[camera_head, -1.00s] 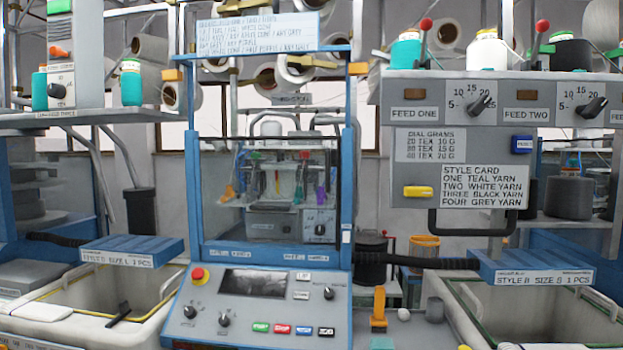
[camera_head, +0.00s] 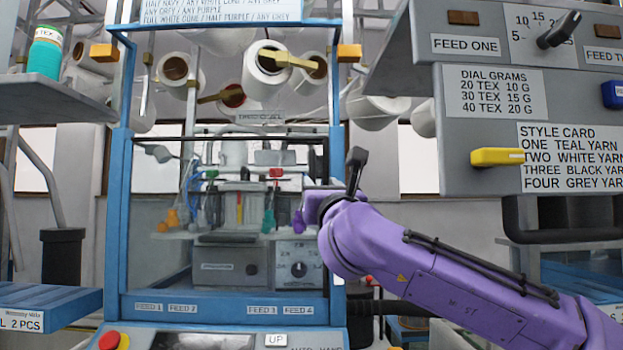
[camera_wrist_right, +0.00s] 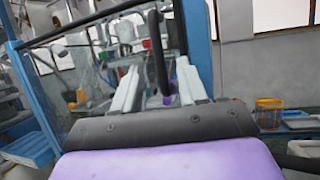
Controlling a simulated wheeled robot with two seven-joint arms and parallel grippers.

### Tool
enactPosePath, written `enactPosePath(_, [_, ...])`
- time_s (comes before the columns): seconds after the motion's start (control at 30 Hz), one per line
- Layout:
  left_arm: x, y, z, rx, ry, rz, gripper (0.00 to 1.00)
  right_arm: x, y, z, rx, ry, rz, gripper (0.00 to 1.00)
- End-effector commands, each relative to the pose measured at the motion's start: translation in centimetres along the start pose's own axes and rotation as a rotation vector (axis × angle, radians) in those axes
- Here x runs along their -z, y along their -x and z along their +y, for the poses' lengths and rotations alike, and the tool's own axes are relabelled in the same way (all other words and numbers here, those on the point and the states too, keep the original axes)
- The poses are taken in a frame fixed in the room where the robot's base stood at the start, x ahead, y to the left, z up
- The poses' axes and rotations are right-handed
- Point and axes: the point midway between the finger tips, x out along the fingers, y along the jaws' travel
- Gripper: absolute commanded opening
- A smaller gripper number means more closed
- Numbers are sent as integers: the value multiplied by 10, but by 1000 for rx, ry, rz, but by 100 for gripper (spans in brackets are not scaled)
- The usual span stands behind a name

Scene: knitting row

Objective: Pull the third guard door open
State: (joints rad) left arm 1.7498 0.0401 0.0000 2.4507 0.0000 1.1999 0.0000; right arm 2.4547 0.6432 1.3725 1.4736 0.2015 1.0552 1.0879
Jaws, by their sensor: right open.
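The guard door is the clear panel (camera_head: 160,240) in the blue machine frame (camera_head: 118,200), with a dark bar along its top edge. It looks closed. The panel also shows in the right wrist view (camera_wrist_right: 60,75). My right gripper (camera_wrist_right: 155,88) is open in that view, with two pale fingers spread apart. A black upright bar handle (camera_wrist_right: 158,62) shows between and beyond the fingers; I cannot tell whether they touch it. In the head view my purple right arm covers the door's lower right side, and its fingers are largely hidden. My left gripper is not in view.
A grey feed panel with a style card (camera_head: 565,160) and a yellow lever (camera_head: 497,156) hangs at the right. A blue tray (camera_head: 50,305) is at the lower left. Yarn cones (camera_head: 265,70) hang above.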

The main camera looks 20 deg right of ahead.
Motion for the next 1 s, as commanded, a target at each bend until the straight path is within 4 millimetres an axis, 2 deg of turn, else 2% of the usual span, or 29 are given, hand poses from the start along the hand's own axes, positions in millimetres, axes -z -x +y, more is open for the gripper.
enactPosePath(0.03, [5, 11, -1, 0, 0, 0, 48, -5, -15, 1, 1, 1, 3, 42])
enactPosePath(0.1, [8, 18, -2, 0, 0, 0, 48, -4, -31, 1, 1, 2, 3, 42])
enactPosePath(0.3, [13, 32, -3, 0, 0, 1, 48, -2, -65, 1, 1, 4, 3, 42])
enactPosePath(0.43, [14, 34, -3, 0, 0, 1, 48, 0, -73, 0, 1, 4, 2, 42])
enactPosePath(0.67, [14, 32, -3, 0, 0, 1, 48, 2, -73, -1, 2, 6, 2, 42])
enactPosePath(0.77, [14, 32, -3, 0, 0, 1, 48, 2, -73, -1, 1, 6, 2, 13])
enactPosePath(0.8, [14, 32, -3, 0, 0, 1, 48, 2, -73, -1, 2, 6, 2, 0])
enactPosePath(1.0, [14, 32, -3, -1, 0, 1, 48, 1, -73, 0, 2, 7, 2, 0])
